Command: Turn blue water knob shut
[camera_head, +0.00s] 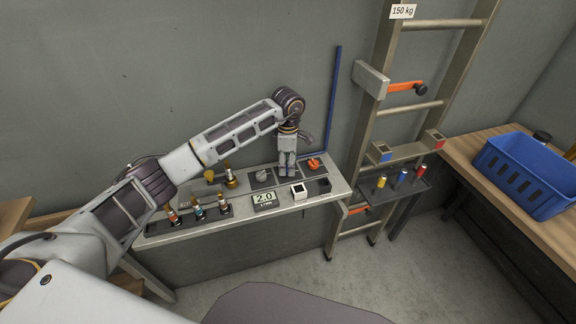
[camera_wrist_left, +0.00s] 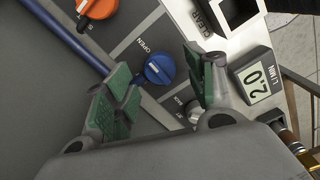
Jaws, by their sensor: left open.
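The blue water knob (camera_wrist_left: 160,69) sits on the panel (camera_wrist_left: 150,35) beside the printed word OPEN in the left wrist view. A white line marks its face. My left gripper (camera_wrist_left: 163,82) is open, with a green pad on either side of the knob; I cannot tell whether either pad touches it. In the head view my left gripper (camera_head: 287,168) points down over the panel and hides the blue knob. A display (camera_head: 264,199) on the bench reads 2.0 and shows in the left wrist view (camera_wrist_left: 258,80) with L/MIN. My right gripper is not in view.
An orange knob (camera_head: 314,164) and a grey knob (camera_head: 262,175) flank the left gripper. A blue pipe (camera_head: 333,100) runs up the wall behind. Several brass fittings (camera_head: 198,211) stand at left. A ladder (camera_head: 385,90) and a blue crate (camera_head: 525,178) are at right.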

